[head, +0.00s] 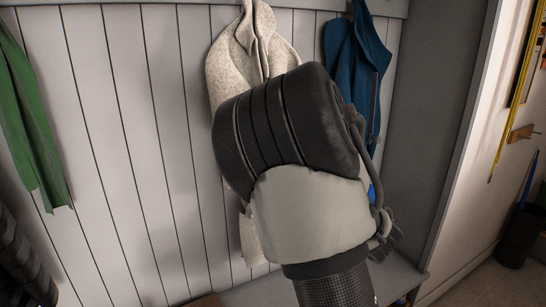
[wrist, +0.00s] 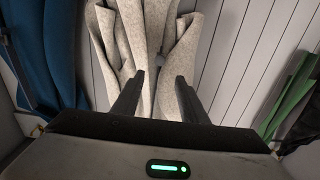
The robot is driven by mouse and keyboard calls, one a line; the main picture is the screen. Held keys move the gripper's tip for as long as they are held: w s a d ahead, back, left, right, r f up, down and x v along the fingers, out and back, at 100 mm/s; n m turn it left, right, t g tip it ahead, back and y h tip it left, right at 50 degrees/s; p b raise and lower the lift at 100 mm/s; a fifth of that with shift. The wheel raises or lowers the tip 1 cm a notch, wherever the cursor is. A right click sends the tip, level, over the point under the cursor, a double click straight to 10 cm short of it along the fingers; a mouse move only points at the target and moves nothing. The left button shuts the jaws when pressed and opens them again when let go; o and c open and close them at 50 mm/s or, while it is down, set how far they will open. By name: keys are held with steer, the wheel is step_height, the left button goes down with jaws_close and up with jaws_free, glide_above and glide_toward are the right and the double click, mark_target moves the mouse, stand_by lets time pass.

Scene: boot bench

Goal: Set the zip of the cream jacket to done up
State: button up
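The cream jacket (head: 240,60) hangs against the panelled wall in the head view, its middle and much of its lower part hidden behind my arm. A front seam runs down from its collar. In the wrist view the cream jacket (wrist: 128,42) fills the space ahead of my gripper (wrist: 160,82), whose two dark fingers are apart with a gap between them. A small grey piece (wrist: 155,65), possibly the zip pull, shows on the cloth just beyond the fingertips. I cannot tell whether the fingers touch the cloth. The head view does not show the fingers.
A blue garment (head: 355,65) hangs right of the jacket and a green one (head: 32,120) at the far left. A pale bench (head: 265,293) runs below. A dark bin (head: 520,235) stands at the right. The wall between the green garment and the jacket is bare.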

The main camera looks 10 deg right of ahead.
steer(key=x, duration=1.5)
steer(key=shift+w+a, duration=0.1)
steer(key=shift+w, duration=0.15)
jaws_close()
